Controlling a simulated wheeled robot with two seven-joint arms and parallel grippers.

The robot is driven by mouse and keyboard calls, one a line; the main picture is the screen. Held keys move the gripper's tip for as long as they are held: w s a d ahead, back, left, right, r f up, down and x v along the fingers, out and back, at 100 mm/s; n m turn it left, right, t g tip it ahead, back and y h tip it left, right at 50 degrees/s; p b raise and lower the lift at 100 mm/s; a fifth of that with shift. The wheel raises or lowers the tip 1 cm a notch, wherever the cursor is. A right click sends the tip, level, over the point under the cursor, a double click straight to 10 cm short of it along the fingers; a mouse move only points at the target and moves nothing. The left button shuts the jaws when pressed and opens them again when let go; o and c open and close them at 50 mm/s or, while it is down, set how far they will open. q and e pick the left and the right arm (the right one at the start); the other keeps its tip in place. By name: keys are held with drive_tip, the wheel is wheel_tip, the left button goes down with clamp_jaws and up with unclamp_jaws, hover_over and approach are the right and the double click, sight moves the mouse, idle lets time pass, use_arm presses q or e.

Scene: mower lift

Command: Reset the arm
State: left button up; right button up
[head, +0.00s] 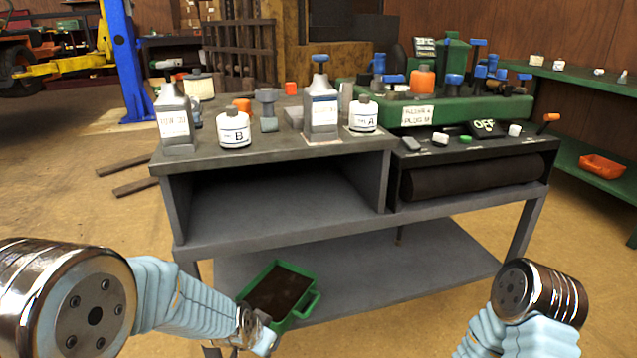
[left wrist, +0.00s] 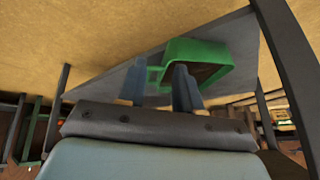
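My left gripper (head: 258,332) is low at the near left edge of the workbench's lower shelf, beside a green tray (head: 308,308) with dark contents. In the left wrist view, the two fingers of my left gripper (left wrist: 160,72) stand apart. A handle of the green tray (left wrist: 195,50) shows between or just beyond them; contact cannot be told. The tray rests on the lower shelf (head: 400,262). My right arm comes in at the bottom right of the head view, but its gripper is out of the picture.
The grey workbench (head: 280,160) carries bottles labelled B (head: 234,130) and A (head: 363,116), grey jugs (head: 175,125) and a green block of tools (head: 455,108). A blue lift post (head: 126,60) stands back left. A green side bench (head: 590,150) with an orange tray (head: 602,167) is right.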

use_arm(q)
drive_tip(key=s+f+n+g+h+p, duration=0.1)
drive_tip(key=s+f+n+g+p, duration=0.3)
drive_tip(key=s+f, duration=0.9)
drive_tip(key=s+n+p, duration=0.3)
drive_tip(key=p, duration=0.1)
drive_tip(key=shift+a+g+h, duration=0.15)
drive_tip(key=shift+g+h, duration=0.25)
drive_tip(key=shift+f, duration=0.1)
